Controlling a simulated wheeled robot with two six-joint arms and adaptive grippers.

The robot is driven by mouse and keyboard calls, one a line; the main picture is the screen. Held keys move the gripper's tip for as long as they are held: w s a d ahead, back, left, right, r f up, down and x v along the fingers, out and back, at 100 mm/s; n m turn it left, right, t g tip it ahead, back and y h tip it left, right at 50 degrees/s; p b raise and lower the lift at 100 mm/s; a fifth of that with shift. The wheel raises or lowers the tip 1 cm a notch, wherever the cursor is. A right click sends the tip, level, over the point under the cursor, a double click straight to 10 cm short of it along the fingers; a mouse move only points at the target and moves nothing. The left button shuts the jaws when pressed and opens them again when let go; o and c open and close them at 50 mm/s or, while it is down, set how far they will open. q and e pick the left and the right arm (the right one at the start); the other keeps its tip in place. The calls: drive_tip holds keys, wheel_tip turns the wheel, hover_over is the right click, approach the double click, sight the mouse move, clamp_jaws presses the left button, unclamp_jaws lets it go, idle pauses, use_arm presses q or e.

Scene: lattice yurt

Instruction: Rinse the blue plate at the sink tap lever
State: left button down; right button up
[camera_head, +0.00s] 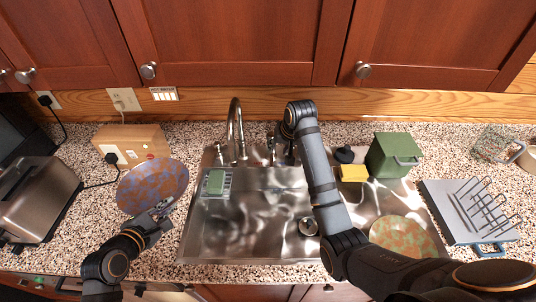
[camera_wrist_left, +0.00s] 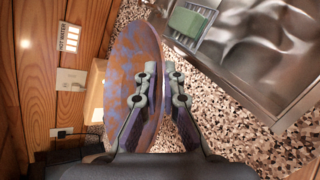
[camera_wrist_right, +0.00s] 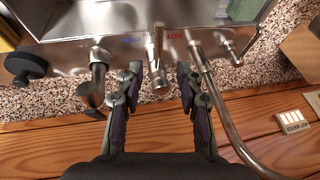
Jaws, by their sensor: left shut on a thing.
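The blue plate (camera_head: 148,181), mottled with orange, is tilted up left of the sink. My left gripper (camera_head: 163,208) is shut on its near edge; in the left wrist view the plate (camera_wrist_left: 135,70) stands between the fingers (camera_wrist_left: 163,75). The steel sink (camera_head: 240,235) has a curved tap spout (camera_head: 236,125) at its back. My right gripper (camera_wrist_right: 158,75) is at the back of the sink. In the right wrist view its fingers are apart, with the tap lever (camera_wrist_right: 158,50) between them and gaps visible on both sides. The right fingertips are hard to make out in the head view.
A green sponge (camera_head: 216,181) lies in a rack at the sink's left rim. A second mottled plate (camera_head: 403,238) lies on the drainboard at right. A yellow sponge (camera_head: 353,172), green box (camera_head: 393,155) and dish rack (camera_head: 475,210) stand at right. A toaster (camera_head: 38,195) stands at far left.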

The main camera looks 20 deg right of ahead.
sight(272, 161)
use_arm(q)
drive_tip(key=shift+s+d+r, duration=0.1)
drive_tip(key=shift+s+r, duration=0.3)
drive_tip(key=shift+s, duration=0.15)
drive_tip(key=shift+s+r, duration=0.2)
drive_tip(key=shift+r, duration=0.1)
use_arm(e)
drive_tip(key=p+x, duration=0.2)
drive_tip(key=x, duration=0.8)
drive_tip(key=shift+s+f, duration=0.15)
drive_tip(key=shift+f, duration=0.35)
use_arm(q)
drive_tip(key=shift+w+r, duration=0.3)
drive_tip(key=shift+r, duration=0.35)
use_arm(e)
drive_tip(key=shift+f, duration=0.1)
drive_tip(key=shift+w, duration=0.2)
clamp_jaws()
